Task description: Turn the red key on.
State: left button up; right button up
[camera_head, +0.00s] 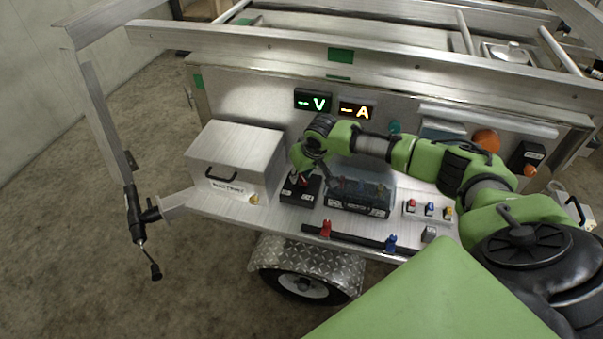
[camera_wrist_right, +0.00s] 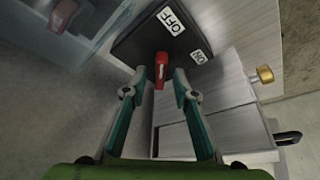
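The red key (camera_wrist_right: 161,66) stands on a black switch box (camera_wrist_right: 150,45) with white OFF and ON labels, in the right wrist view. The key lies between the fingertips of my right gripper (camera_wrist_right: 160,78), with a gap on each side, so the gripper looks open around it. In the head view my right gripper (camera_head: 306,174) reaches down over the black switch box (camera_head: 299,195) and partly hides the key. The key's exact turn is hard to read. My left gripper is not in view.
A metal battery box (camera_head: 235,160) stands left of the switch box. A clear-covered black unit (camera_head: 358,205) stands close on its right. Green "--V" (camera_head: 313,101) and orange "--A" (camera_head: 356,111) displays are behind. Red (camera_head: 325,229) and blue (camera_head: 391,243) clamps sit at the front edge.

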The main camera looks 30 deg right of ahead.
grip_shut()
